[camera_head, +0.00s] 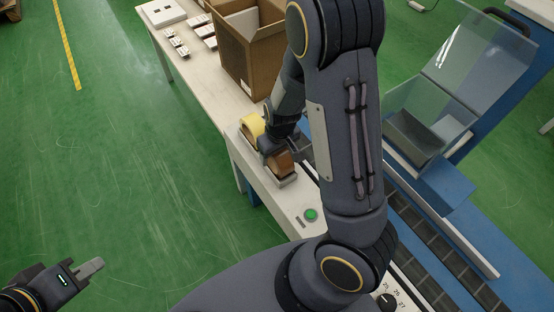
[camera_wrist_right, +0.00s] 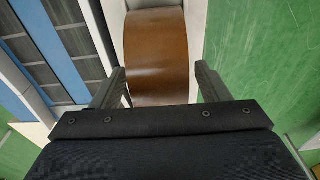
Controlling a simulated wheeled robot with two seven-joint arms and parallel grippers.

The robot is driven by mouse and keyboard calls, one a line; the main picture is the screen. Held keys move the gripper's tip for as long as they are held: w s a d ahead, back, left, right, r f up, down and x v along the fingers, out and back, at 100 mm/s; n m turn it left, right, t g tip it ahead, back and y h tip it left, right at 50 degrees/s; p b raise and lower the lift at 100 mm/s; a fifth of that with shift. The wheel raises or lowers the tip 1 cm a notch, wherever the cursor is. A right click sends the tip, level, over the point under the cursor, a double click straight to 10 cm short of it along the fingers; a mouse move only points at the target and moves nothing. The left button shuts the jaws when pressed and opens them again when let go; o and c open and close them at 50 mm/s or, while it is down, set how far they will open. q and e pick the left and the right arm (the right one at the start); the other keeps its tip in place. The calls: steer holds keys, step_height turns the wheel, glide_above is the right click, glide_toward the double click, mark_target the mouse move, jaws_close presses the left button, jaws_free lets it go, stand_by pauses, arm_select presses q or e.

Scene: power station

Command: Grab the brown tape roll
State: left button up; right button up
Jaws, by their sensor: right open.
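The brown tape roll (camera_head: 279,164) sits in a pale holder on the narrow table, in front of a yellow tape roll (camera_head: 252,126). In the right wrist view the brown tape roll (camera_wrist_right: 156,58) fills the space between and beyond my right gripper's fingers. My right gripper (camera_wrist_right: 158,88) is open, with one finger on each side of the roll. Small gaps seem to show beside it; contact cannot be told. In the head view my right gripper (camera_head: 285,150) partly covers the roll. My left gripper (camera_head: 92,268) is far off at the lower left, over the floor, apparently empty.
An open cardboard box (camera_head: 247,50) stands further back on the white table (camera_head: 168,50), with small parts beside it. A green button (camera_head: 311,214) is at the near end. A blue conveyor machine (camera_head: 450,235) with a clear cover lies to the right. Green floor is free at left.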

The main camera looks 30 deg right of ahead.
steer(key=c, duration=1.2)
steer(key=shift+r, duration=0.15)
